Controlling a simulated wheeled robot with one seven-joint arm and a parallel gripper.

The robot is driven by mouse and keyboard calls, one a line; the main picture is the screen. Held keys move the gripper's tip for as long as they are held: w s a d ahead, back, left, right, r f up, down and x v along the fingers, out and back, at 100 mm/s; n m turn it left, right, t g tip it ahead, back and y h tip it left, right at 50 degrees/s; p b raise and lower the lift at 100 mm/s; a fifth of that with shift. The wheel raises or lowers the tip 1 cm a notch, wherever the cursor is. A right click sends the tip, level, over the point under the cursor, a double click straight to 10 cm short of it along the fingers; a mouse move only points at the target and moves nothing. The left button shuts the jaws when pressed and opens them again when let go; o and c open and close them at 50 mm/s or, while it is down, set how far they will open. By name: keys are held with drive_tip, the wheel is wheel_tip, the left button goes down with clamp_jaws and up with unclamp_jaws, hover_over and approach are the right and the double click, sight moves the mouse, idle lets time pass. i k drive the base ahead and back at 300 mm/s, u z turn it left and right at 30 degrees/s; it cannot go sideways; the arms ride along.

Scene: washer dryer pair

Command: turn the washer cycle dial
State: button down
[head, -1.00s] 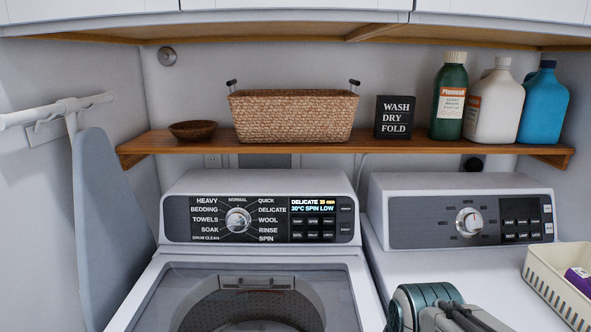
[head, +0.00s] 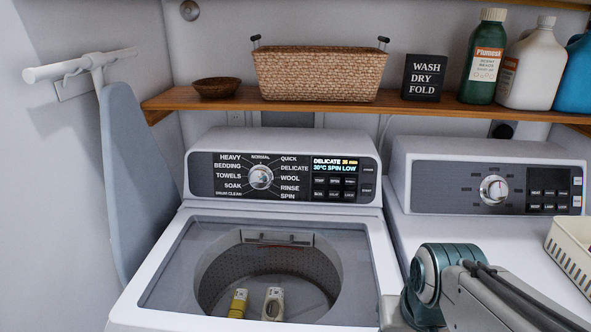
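The washer cycle dial (head: 260,177) is a round silver knob in the middle of the ring of cycle names on the washer's dark control panel (head: 205,188). The lit display (head: 335,164) beside it reads DELICATE and 30°C SPIN LOW. The washer (head: 160,300) stands at the left, its tub visible through the top. My arm comes in from the lower right, in front of the gap between washer and dryer. My gripper does not show clearly. Yellow and pale pieces (head: 255,303) show at the tub's lower edge; I cannot tell what they are.
A dryer (head: 400,170) with its own dial (head: 494,189) stands at the right, with a cream basket (head: 570,250) on it. A wooden shelf (head: 180,101) above holds a wicker basket (head: 318,72), a sign and bottles.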

sight(260, 179)
drive_tip(key=u, duration=0.05)
drive_tip(key=k, duration=0.5)
drive_tip(key=u, duration=2.95)
drive_tip(key=i, duration=1.1)
drive_tip(key=z, duration=3.05)
drive_tip(key=i, duration=0.5)
drive_tip(key=u, duration=0.05)
